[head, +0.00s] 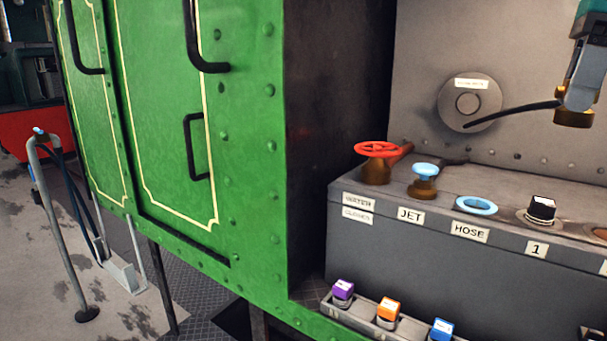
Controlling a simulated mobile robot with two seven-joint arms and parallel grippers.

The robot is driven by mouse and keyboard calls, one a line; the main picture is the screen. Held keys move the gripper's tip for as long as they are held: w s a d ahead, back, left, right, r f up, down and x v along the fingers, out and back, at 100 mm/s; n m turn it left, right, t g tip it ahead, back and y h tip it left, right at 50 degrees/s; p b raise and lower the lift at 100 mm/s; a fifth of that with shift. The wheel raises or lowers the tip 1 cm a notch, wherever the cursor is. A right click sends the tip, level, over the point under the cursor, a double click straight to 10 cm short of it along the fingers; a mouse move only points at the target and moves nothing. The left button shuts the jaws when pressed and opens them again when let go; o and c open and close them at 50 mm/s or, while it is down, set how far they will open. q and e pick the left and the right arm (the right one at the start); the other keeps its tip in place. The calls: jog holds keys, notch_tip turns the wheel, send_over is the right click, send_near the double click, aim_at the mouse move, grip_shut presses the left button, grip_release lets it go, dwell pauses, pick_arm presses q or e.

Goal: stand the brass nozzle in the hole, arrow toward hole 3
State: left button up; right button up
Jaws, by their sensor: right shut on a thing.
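My right gripper (578,95) is at the upper right, shut on a brass piece (573,118), which seems to be the nozzle. It is held in the air above the back of the grey console (400,245). A dark curved rod (515,110) runs left from beside the brass piece, across the round plate on the wall; I cannot tell whether they are joined. No arrow can be made out. A copper-coloured rim (601,234) is cut off at the right edge, right of the label 1 (537,249). The label 3 is not in view. My left gripper is not in view.
On the console stand a red valve wheel (378,150), a blue knob (425,171), a blue ring (477,205) by the HOSE label, and a black-capped piece (541,208). Purple, orange and blue capped pieces (388,309) sit on a lower ledge. A green cabinet (245,130) fills the left.

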jog(key=w+a+f+n+g, duration=0.1)
jog(key=a+f+n, duration=0.2)
jog(key=f+n, duration=0.3)
jog(key=w+a+f+n, duration=0.2)
jog(key=a+f+n, duration=0.1)
jog(key=f, duration=0.6)
jog(key=w+a+f+n+g, duration=0.1)
jog(key=a+f+n, duration=0.2)
jog(key=f+n, duration=0.3)
jog(key=s+a+f+n, duration=0.3)
jog(key=a+f+n, duration=0.1)
jog(key=f, duration=0.4)
jog(key=s+a+f+n+h, duration=0.1)
jog(key=s+a+f+n, duration=0.2)
jog(key=a+f+n, duration=0.2)
notch_tip(320, 180, down, 3)
jog(key=shift+s+r+n, duration=0.1)
jog(key=shift+s+n, duration=0.2)
jog(key=shift+n, duration=0.7)
